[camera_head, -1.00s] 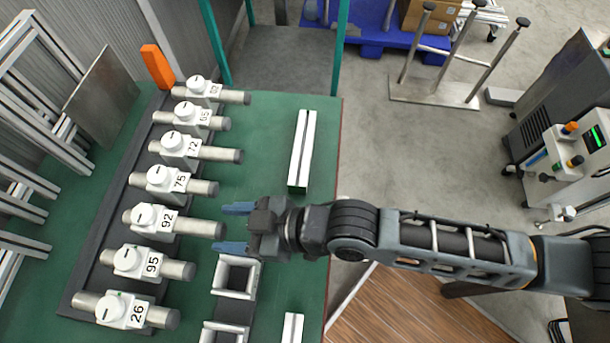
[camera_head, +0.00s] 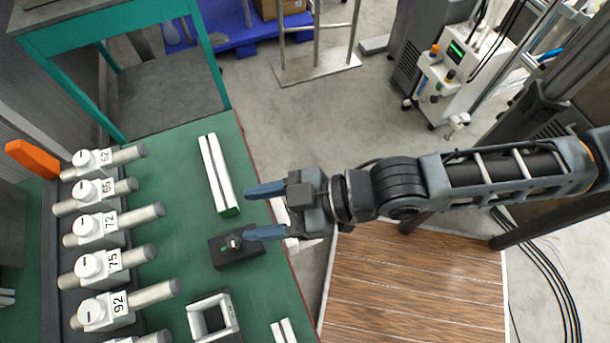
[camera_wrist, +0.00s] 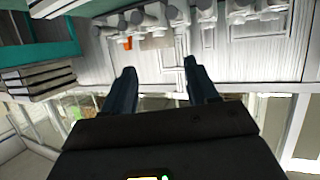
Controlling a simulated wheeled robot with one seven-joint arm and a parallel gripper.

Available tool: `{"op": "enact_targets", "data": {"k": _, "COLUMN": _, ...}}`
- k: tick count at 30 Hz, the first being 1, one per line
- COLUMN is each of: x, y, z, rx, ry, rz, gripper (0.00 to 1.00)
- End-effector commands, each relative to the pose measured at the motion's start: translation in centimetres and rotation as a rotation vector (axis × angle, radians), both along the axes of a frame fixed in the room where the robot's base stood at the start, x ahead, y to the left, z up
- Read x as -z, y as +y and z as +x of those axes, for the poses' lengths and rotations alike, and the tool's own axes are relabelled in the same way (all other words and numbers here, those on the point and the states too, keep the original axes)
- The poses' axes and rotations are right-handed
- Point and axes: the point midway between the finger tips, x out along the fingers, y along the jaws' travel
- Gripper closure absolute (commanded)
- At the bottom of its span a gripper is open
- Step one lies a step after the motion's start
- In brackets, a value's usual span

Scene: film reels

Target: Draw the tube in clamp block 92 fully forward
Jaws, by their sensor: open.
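Clamp block 92 (camera_head: 122,308) is a white block with a round knob (camera_head: 93,312) on top, near the lower left of the head view. Its grey tube (camera_head: 155,293) runs through it, with a long end out to the right and a short stub at the left. My gripper (camera_head: 264,211) is open and empty, to the right of and apart from the tube. In the wrist view its two fingers (camera_wrist: 158,78) are spread with nothing between them. The clamp row shows small at the top there, and its numbers cannot be read.
Block 75 (camera_head: 112,261) sits just behind 92; block 95's tube (camera_head: 155,337) is cut off in front. A black fixture (camera_head: 236,251) lies near my lower finger. A white rail (camera_head: 218,172) and an open frame (camera_head: 213,318) lie on the green table. An orange piece (camera_head: 32,160) stands behind the row.

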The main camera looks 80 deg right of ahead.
Motion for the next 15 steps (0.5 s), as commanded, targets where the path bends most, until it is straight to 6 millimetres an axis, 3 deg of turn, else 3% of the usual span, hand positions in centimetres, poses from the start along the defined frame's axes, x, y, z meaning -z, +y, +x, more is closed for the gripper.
{"op": "enact_targets", "data": {"k": 15, "x": -6.0, "y": -2.4, "z": -5.8, "rx": 0.178, "ry": -0.030, "rz": 0.022, "gripper": 0.42}}
